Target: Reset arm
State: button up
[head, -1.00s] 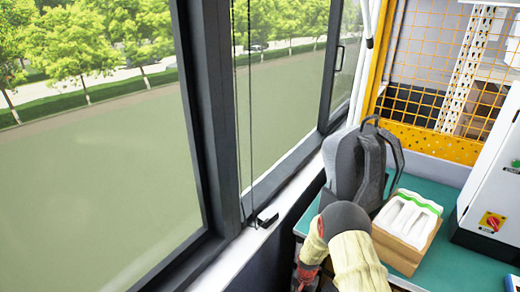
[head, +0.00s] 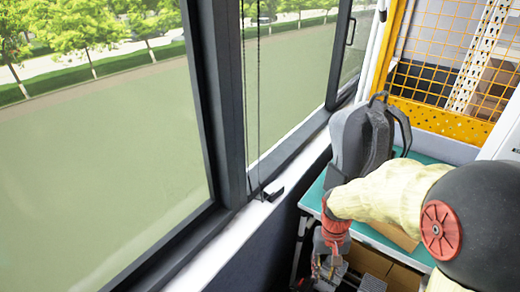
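My arm comes in from the lower right in a cream cover, with a black joint and red cap. It bends at the left edge of the green table (head: 318,196). Below its red wrist, my gripper (head: 327,270) hangs pointing down beside the table's front left corner. Its fingers are small and partly lost against the dark background, so I cannot tell whether they are open or shut. I see nothing clearly held in it. No valve positioner can be made out in this view.
A grey backpack (head: 362,140) stands on the table against the window side. A cardboard box (head: 393,236) is mostly hidden behind my arm. The window sill (head: 225,250) runs along the left. A yellow mesh guard (head: 440,80) stands behind the table.

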jog(key=s+r+t, duration=0.3)
jog(key=s+r, duration=0.3)
jog(key=r, duration=0.6)
jog(key=s+r+t+p, duration=0.1)
jog(key=s+r+t, duration=0.3)
jog(key=r, duration=0.8)
jog(key=shift+s+n, duration=0.4)
jog(key=shift+s, duration=0.8)
